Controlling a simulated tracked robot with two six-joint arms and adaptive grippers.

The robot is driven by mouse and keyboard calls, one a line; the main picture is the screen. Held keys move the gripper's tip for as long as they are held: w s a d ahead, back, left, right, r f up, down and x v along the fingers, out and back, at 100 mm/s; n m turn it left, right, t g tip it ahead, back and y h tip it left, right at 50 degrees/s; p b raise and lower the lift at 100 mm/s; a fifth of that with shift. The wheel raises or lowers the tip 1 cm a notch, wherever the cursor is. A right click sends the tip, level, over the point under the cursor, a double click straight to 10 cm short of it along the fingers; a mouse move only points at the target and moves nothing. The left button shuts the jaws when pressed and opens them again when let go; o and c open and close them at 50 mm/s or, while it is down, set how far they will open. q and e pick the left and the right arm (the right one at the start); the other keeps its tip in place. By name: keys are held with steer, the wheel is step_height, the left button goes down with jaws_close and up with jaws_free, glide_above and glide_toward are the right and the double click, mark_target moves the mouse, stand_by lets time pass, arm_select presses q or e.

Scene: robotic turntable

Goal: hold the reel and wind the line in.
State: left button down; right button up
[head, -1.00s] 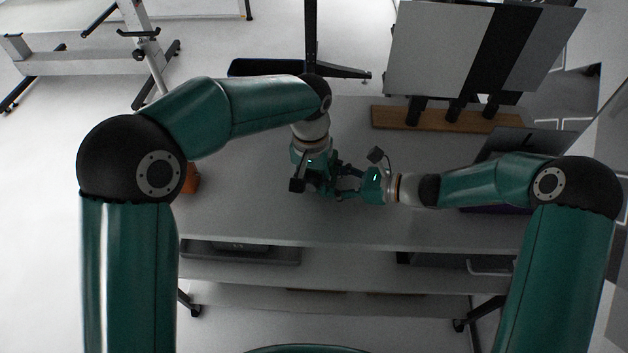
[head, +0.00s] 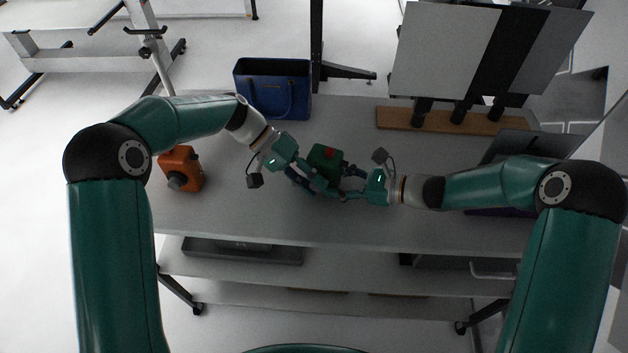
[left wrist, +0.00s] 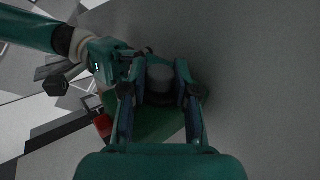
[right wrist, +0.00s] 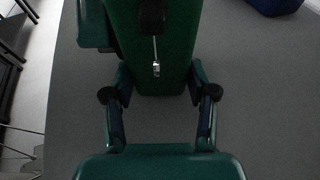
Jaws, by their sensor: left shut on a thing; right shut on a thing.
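The reel is a green block (head: 325,160) with a red patch on top, above the table's middle. My right gripper (head: 350,191) comes from the right and is shut on the reel's green body, which stands between its fingers in the right wrist view (right wrist: 163,65). A short line with a small metal end (right wrist: 156,68) shows against the green there. My left gripper (head: 318,186) comes from the left and is shut on a grey round knob (left wrist: 160,78) on the reel's dark disc. The fingers hide part of the reel's near side in the head view.
An orange device (head: 181,168) stands at the table's left end. A blue bag (head: 272,90) stands at the back. A wooden board (head: 395,119) with a panel rack lies at the back right. A dark laptop-like object (head: 512,146) is at the right. The front strip of table (head: 300,225) is clear.

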arm_select(q)
steer(key=shift+w+a+f+h, duration=0.1)
steer(key=shift+f+h, duration=0.15)
steer(key=shift+h, duration=0.35)
steer(key=shift+g, duration=0.3)
steer(key=shift+r, duration=0.1)
stand_by(0.7)
steer(key=c, duration=0.9)
jaws_free()
steer(key=shift+w, duration=0.1)
steer(key=shift+o, duration=0.2)
steer(key=shift+r, duration=0.1)
steer(key=r+v, duration=0.1)
steer(key=v, duration=1.2)
steer(key=shift+s+r, duration=0.2)
steer(key=shift+r, duration=0.2)
steer(key=shift+d, duration=0.25)
